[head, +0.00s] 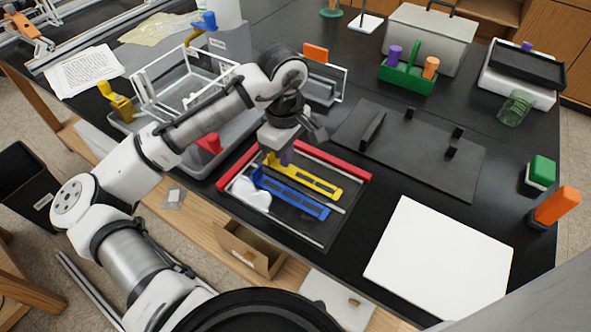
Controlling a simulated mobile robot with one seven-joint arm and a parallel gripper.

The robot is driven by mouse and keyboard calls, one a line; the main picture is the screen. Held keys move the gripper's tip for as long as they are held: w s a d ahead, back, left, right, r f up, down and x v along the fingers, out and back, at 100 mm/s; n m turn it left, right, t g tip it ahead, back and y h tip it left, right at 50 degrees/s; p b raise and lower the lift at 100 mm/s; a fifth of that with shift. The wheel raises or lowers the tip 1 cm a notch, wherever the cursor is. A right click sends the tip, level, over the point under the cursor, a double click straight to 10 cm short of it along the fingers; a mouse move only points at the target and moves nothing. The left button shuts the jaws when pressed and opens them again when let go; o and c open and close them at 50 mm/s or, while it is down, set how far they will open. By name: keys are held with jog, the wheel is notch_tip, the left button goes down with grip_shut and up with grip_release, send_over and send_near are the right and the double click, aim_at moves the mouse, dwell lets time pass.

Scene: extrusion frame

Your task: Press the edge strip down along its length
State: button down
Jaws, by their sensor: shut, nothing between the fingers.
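My gripper (285,156) points down at the left end of the yellow slotted strip (312,179), low over the work area. Its fingers are shut with nothing visible held; the tips are small and partly hidden, so I cannot tell whether they touch the strip. A blue slotted strip (295,197) lies beside the yellow one, nearer the front. Red bars (335,163) run along the back and left of this dark rectangular area, with thin pale metal rails. I cannot tell which piece is the edge strip, or whether any strip is raised.
A white rounded object (250,193) sits by the blue strip's left end. A dark plate with upright blocks (425,150) lies to the right. A white board (440,258) lies front right. A grey tray with a white wire rack (180,85) stands back left. An open cardboard box (250,250) is in front.

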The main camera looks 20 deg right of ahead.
jog(key=shift+f, duration=0.85)
dwell(1.6)
jog(key=shift+r, duration=0.1)
jog(key=shift+r+p, duration=0.7)
jog(key=shift+p, duration=0.1)
